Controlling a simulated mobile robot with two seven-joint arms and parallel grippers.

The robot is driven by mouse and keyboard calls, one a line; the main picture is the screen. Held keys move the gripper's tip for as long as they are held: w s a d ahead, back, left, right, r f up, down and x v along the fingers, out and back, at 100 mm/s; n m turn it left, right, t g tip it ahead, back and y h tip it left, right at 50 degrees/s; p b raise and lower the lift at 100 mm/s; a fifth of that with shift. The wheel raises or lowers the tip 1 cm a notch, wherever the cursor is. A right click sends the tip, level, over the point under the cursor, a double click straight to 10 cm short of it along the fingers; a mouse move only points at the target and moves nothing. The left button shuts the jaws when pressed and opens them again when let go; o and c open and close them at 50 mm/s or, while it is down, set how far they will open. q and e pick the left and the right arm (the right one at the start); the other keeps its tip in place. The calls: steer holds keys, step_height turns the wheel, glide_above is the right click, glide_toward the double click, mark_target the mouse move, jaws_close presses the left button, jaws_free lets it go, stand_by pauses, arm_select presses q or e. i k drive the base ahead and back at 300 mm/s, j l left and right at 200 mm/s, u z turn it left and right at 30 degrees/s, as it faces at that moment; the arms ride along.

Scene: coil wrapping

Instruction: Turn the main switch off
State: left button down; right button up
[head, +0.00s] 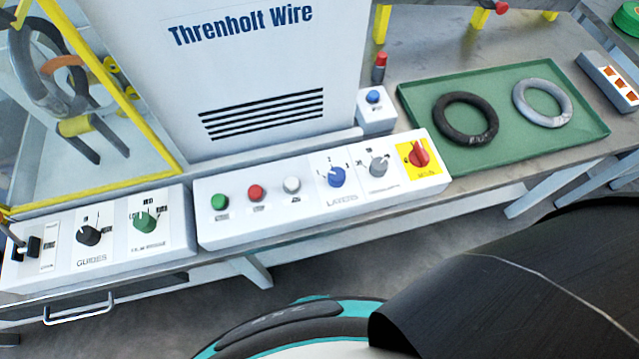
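The main switch (418,154) is a red rotary handle on a yellow plate. It sits at the right end of the long white control panel (240,230) in the head view. Its handle looks close to upright, tilted a little; I cannot read the marks around it. Neither of my grippers shows in the head view. Nothing covers the switch.
Left of the switch are a grey knob (378,166), a blue knob (336,177) and several push buttons. A green tray (590,132) with two coils lies to the right. A small box with a blue button (373,96) stands behind the panel.

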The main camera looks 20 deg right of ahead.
mark_target(418, 157)
steer(key=l+z, duration=0.15)
steer(key=z, duration=0.2)
steer(key=l+z, duration=0.2)
steer(key=z, duration=0.15)
steer(key=l+z, duration=0.15)
steer(key=z, duration=0.2)
